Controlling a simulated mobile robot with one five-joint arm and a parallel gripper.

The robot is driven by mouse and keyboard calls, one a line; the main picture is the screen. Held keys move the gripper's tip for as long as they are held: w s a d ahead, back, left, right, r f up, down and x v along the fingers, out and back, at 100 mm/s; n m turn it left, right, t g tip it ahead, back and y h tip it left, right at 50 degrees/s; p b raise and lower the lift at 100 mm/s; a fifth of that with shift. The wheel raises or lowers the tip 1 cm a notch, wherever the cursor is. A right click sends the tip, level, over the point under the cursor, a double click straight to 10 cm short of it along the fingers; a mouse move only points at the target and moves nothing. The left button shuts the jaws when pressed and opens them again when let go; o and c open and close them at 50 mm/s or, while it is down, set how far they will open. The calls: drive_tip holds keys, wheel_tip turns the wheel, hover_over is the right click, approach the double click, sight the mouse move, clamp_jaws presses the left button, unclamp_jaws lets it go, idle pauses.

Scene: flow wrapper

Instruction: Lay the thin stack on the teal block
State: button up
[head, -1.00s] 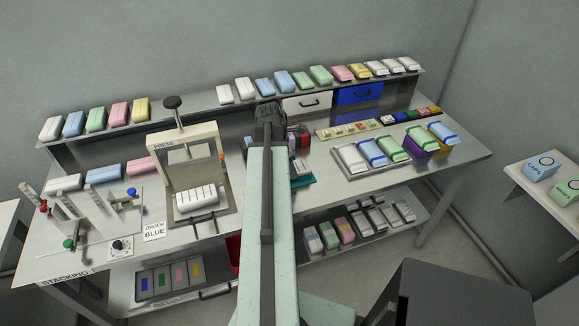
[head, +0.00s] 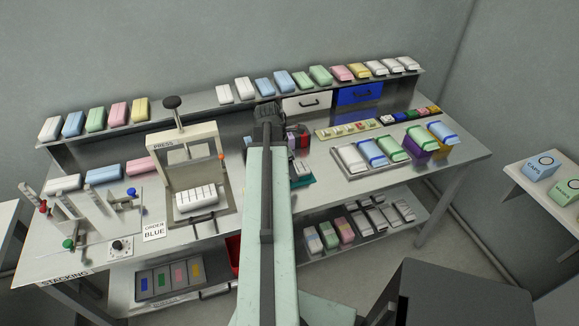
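The teal block (head: 302,181) lies on the bench just right of my arm, and my arm hides its left part. A small pale and grey item (head: 300,168) shows at the block's back edge; I cannot tell whether it is the thin stack or whether it rests on the block. My gripper (head: 268,113) is the dark end of my arm, in front of the back shelf and beyond the teal block. Its fingers point away from the camera, so its opening and anything in it are hidden.
A press (head: 187,170) holding a white pack stands left of my arm. Dark and red items (head: 299,137) stand close right of my gripper. A tray (head: 350,178) of wrapped packs lies further right. A shelf (head: 200,107) with several packs runs along the back.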

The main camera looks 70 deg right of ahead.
drive_tip(key=p+v, duration=0.7)
drive_tip(key=shift+r, duration=0.35)
drive_tip(key=shift+f, duration=0.15)
